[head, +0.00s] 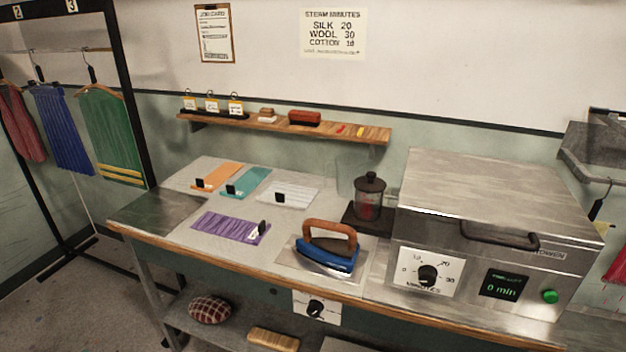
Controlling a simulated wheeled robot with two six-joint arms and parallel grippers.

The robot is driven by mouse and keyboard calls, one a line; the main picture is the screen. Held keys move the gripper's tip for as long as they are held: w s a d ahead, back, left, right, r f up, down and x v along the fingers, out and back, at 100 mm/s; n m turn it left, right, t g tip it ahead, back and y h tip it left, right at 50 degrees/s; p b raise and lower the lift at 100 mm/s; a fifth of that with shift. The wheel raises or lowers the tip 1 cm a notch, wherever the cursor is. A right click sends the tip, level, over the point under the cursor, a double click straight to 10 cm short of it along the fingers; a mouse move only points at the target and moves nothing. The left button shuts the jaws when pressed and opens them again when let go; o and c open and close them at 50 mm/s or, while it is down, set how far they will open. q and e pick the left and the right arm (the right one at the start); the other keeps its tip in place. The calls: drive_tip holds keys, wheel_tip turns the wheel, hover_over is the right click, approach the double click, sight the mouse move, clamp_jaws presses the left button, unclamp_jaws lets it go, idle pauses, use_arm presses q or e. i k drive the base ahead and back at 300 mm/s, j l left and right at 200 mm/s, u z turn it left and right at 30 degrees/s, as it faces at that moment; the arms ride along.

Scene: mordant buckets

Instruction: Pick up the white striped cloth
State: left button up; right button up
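The white striped cloth (296,195) lies flat on the pale work surface of the bench. A small black clip (280,197) stands on its left end. A teal cloth (249,182) and an orange cloth (222,175) lie to its left, each with a black clip. A purple cloth (229,227) lies in front of it, nearer the bench's front edge. Neither of my grippers shows in the head view.
A blue iron (327,258) with a wooden handle stands in front of the white cloth. A dark-lidded jar (369,196) and a steel steamer box (490,210) stand to the right. A wooden shelf (345,131) hangs behind. Bare metal bench top (155,213) is free at left.

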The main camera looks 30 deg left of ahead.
sight(288, 196)
drive_tip(key=u, duration=1.1)
drive_tip(key=i+j, duration=0.2)
drive_tip(key=i, duration=0.2)
drive_tip(key=i+j, duration=0.25)
drive_tip(key=i, duration=0.15)
